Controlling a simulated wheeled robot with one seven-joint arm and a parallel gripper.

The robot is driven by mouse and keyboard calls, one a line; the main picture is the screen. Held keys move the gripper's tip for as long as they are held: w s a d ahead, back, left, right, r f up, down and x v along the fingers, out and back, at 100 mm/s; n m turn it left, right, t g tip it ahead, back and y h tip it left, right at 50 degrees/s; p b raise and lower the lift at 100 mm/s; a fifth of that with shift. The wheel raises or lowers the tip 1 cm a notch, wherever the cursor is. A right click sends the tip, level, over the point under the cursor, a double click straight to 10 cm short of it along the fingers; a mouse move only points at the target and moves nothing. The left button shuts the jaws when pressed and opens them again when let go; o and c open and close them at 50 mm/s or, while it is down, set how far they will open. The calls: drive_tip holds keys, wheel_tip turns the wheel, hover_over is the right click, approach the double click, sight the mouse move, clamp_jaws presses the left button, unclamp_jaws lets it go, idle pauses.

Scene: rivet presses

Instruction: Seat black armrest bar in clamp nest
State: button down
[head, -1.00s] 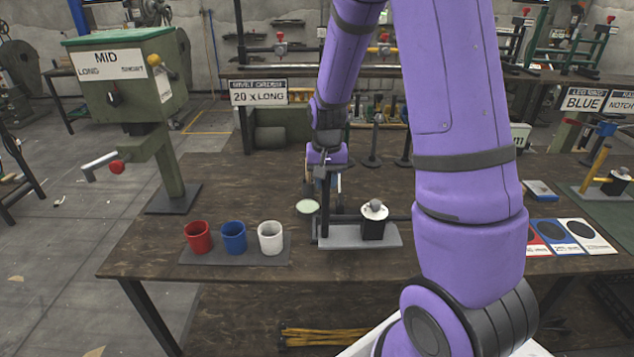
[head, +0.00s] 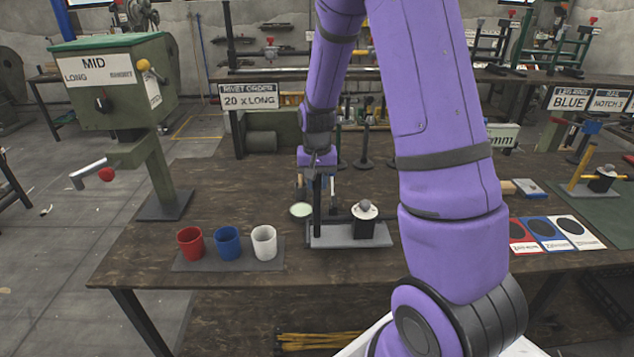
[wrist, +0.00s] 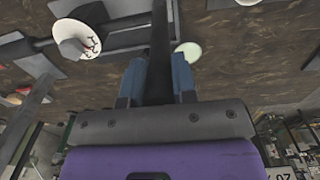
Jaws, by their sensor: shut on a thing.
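The black armrest bar (wrist: 160,60) is between the two blue fingers of my gripper (wrist: 158,82) in the wrist view, and my gripper is shut on it. In the head view my gripper (head: 317,186) points down behind the left end of a grey base plate (head: 335,238). The dark bar (head: 317,208) stands roughly upright there, its lower end close to the plate. I cannot tell if it touches. On the plate's right is a black clamp block (head: 364,228) with a white disc and grey knob on top, also visible in the wrist view (wrist: 76,40).
A pale green disc (head: 300,210) is just left of my gripper. Red (head: 190,243), blue (head: 228,243) and white (head: 264,243) cups stand left on a grey mat. A green press (head: 118,85) stands at the left. Coloured cards (head: 543,233) lie at the right.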

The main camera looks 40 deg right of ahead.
drive_tip(key=shift+w+d+f, duration=0.45)
drive_tip(key=shift+w, duration=0.2)
drive_tip(key=shift+w+d, duration=0.7)
drive_tip(key=shift+w, duration=0.35)
drive_tip(key=shift+w+d, duration=0.65)
drive_tip(key=shift+w, duration=0.35)
drive_tip(key=shift+f, duration=1.4)
drive_tip(key=c, duration=0.8)
unclamp_jaws()
drive_tip(key=shift+c, duration=0.2)
drive_tip(key=shift+r, duration=0.1)
wheel_tip(320, 180, up, 11)
drive_tip(key=shift+f, duration=0.2)
